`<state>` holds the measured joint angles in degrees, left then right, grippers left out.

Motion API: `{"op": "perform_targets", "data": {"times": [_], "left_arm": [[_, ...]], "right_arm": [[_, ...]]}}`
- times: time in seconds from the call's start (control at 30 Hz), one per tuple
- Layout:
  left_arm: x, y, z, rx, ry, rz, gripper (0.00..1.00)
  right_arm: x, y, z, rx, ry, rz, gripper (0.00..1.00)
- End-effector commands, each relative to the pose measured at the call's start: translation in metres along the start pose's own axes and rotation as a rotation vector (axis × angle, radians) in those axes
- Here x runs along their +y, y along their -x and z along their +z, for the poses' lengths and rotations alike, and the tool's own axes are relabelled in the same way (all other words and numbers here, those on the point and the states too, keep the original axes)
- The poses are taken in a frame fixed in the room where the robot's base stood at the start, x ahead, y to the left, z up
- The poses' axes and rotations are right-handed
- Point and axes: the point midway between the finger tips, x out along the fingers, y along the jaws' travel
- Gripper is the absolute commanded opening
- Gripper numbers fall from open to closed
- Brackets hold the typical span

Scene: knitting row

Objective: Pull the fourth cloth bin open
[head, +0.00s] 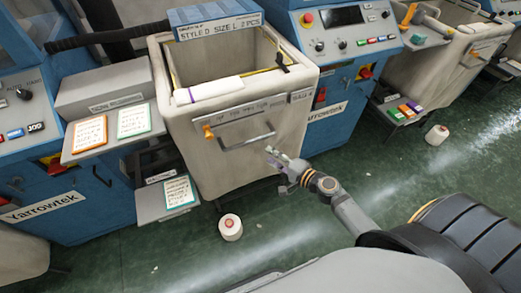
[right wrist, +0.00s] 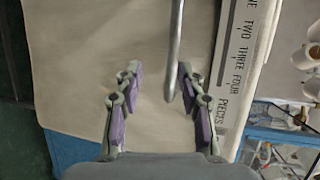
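A beige cloth bin (head: 230,165) stands between two blue machines, with a metal bar handle (head: 247,143) on its front. My right gripper (head: 272,157) is just right of and below the handle's right end. In the right wrist view the right gripper (right wrist: 157,78) is open, with purple pads. The handle's bar (right wrist: 175,45) comes down from the top and ends between the fingers, nearer the right finger. I cannot tell how far in front of the fingertips it is. Nothing is visibly gripped. The left gripper is out of view.
A second beige bin (head: 435,80) stands at the upper right. White yarn cones lie on the green floor, one (head: 230,227) below the bin and one (head: 437,135) at right. Trays with cards (head: 110,130) jut out left of the bin. The floor in front is mostly clear.

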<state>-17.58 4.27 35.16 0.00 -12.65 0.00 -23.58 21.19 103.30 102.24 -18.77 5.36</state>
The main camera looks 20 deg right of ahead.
Motion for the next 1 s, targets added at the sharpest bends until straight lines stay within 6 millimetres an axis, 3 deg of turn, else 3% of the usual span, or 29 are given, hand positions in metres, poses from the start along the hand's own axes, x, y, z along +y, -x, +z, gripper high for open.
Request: {"op": "perform_targets", "data": {"times": [0.1,0.27,0.7,1.0], "left_arm": [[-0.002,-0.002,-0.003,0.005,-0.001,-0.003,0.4],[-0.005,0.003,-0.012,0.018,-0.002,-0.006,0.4],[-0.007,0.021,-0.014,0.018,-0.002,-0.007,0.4],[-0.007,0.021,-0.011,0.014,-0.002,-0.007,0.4]], "right_arm": [[-0.019,0.0,0.006,-0.019,-0.04,-0.044,0.39],[-0.022,-0.006,0.005,-0.016,-0.044,-0.048,0.39],[-0.025,-0.089,0.006,-0.017,-0.043,-0.045,0.39],[-0.024,-0.105,0.007,-0.018,-0.04,-0.043,0.39]]}}
